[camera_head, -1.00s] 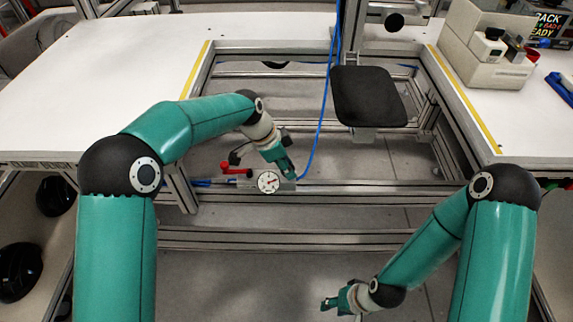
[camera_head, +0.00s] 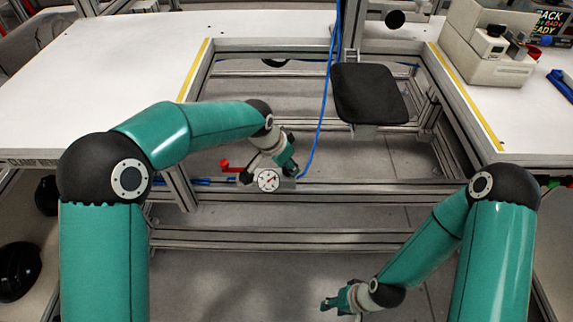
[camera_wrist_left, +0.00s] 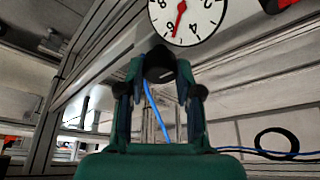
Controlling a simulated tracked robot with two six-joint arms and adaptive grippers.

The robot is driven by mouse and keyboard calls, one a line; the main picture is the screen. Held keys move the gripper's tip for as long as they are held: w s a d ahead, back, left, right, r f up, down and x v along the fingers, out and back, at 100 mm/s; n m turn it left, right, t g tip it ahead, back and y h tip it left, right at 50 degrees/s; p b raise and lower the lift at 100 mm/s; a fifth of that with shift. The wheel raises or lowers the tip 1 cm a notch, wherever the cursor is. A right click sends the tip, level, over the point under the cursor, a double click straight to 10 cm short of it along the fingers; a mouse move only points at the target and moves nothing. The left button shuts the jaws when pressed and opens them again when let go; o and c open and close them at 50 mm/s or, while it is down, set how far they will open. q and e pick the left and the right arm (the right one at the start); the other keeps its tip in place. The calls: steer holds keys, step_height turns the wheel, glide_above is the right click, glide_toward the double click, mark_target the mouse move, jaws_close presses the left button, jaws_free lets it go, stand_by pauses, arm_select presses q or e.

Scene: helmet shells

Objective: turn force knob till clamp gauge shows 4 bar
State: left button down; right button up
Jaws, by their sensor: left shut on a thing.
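The pressure gauge (camera_head: 268,180) has a round white dial on the frame's front rail; it also shows in the left wrist view (camera_wrist_left: 188,16), partly cut off by the top edge. There its red needle points down the picture, near the low-middle numerals; I cannot read an exact value. My left gripper (camera_head: 289,165) is just right of the gauge. In the left wrist view its fingers (camera_wrist_left: 160,75) are shut on the dark round force knob (camera_wrist_left: 160,62), below the dial. My right gripper (camera_head: 328,304) hangs low, away from the gauge; its finger opening is unclear.
A red lever (camera_head: 230,166) is just left of the gauge. A blue hose (camera_head: 319,125) hangs down behind my left gripper. A black pad (camera_head: 368,94) stands at the back. White tables (camera_head: 110,75) flank the open metal frame.

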arm_select(q)
steer(key=n+y+b, duration=0.1)
steer(key=n, duration=0.1)
steer(key=shift+f+n+t+b, duration=0.15)
steer(key=shift+n+t+b, duration=0.2)
steer(key=shift+n+t, duration=0.05)
steer(key=n+b, duration=0.2)
steer(key=shift+d+n+y, duration=0.1)
steer(key=shift+n+y, duration=0.3)
steer(key=shift+n+t+y+b, duration=0.3)
steer(key=shift+n+y+b, duration=0.2)
steer(key=shift+n+b, duration=0.45)
steer(key=shift+n+y+b, duration=0.3)
steer(key=shift+n+y, duration=0.1)
steer(key=shift+n, duration=0.75)
steer(key=c, duration=0.8)
jaws_free()
steer(key=shift+s, duration=0.1)
